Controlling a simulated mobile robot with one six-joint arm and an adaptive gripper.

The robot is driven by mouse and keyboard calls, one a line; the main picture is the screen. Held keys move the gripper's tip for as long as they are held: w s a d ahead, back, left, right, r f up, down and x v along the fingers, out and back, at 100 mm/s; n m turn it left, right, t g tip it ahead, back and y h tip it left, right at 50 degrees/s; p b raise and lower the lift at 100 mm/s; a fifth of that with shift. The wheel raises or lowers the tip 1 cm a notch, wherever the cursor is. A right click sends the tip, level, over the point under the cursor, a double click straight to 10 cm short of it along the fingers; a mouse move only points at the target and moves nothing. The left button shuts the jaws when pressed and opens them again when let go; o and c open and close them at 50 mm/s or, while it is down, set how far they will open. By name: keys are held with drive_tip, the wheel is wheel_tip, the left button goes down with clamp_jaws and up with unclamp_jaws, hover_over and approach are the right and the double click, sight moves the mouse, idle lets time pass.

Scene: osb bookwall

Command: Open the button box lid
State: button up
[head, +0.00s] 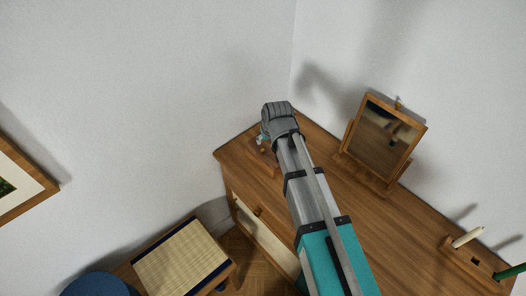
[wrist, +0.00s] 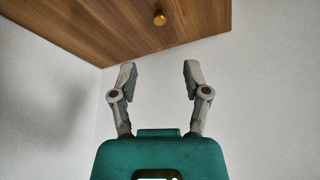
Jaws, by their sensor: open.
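My gripper (wrist: 160,66) is open and empty in the wrist view, its two grey fingers well apart. A round brass knob (wrist: 159,18) shows beyond the fingertips, apart from them, against a brown wooden surface. I cannot tell whether the knob belongs to the button box lid. In the head view my arm reaches over the far left end of the dresser and hides most of my gripper. A small brown wooden piece (head: 268,158) shows just left of the arm, below the wrist. It may be part of the button box; its lid cannot be made out.
The wooden dresser (head: 235,157) stands in the wall corner. A tilting mirror (head: 388,133) stands on it right of my arm. A holder (head: 470,262) with a pale candle (head: 467,237) is at the lower right. A woven-seat stool (head: 183,258) stands below left.

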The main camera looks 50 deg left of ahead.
sight(262, 150)
drive_tip(key=shift+b+x, duration=4.85)
drive_tip(key=shift+x, duration=0.7)
clamp_jaws()
